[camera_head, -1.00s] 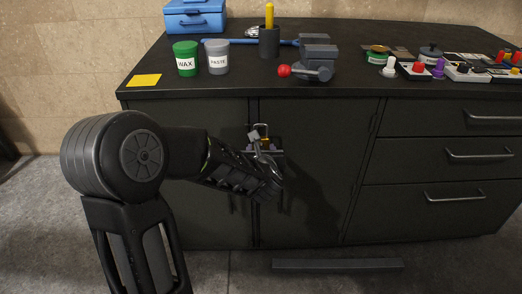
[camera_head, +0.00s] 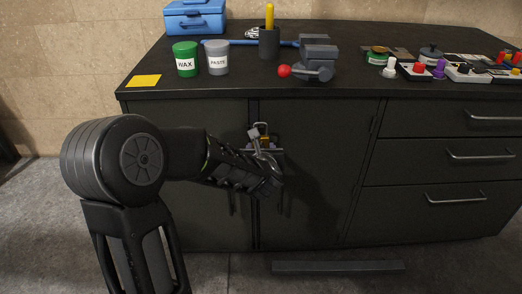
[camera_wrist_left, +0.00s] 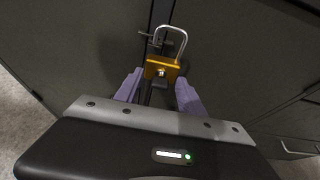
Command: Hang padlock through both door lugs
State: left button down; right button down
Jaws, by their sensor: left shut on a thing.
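My left gripper (camera_head: 266,150) is in front of the cabinet, at the seam between the two left doors. It is shut on the padlock, whose brass body (camera_wrist_left: 162,68) sits between the purple fingertips in the left wrist view. The padlock's silver shackle points up toward the doors, and its brass body also shows in the head view (camera_head: 265,141). Small dark metal lugs (camera_wrist_left: 149,37) stand out at the door seam, close beside the shackle. I cannot tell whether the shackle passes through either of them. My right gripper is not in view.
The black cabinet has doors (camera_head: 310,180) at left and drawers (camera_head: 440,160) at right. Its top (camera_head: 340,85) holds a green wax tub (camera_head: 186,59), a paste tub (camera_head: 217,57), a small press (camera_head: 314,62) and several stamps. Door handles hang below my gripper.

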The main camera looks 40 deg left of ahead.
aim_at(261, 142)
pick_arm(q)
jog(key=shift+r+b, duration=0.1)
jog(key=shift+b, duration=0.3)
dwell(0.8)
jog(key=shift+w+a+b, duration=0.3)
jog(key=shift+w+b, duration=0.1)
jog(key=shift+w, duration=0.05)
dwell(0.8)
jog(key=shift+b, duration=0.35)
dwell(0.7)
jog(key=shift+w+a+b, duration=0.3)
jog(key=shift+w+a, duration=0.05)
dwell(1.0)
jog(key=shift+b, duration=0.35)
dwell(0.6)
jog(key=shift+w+a, duration=0.3)
jog(key=shift+w, duration=0.1)
dwell(1.0)
jog(key=shift+b, duration=0.55)
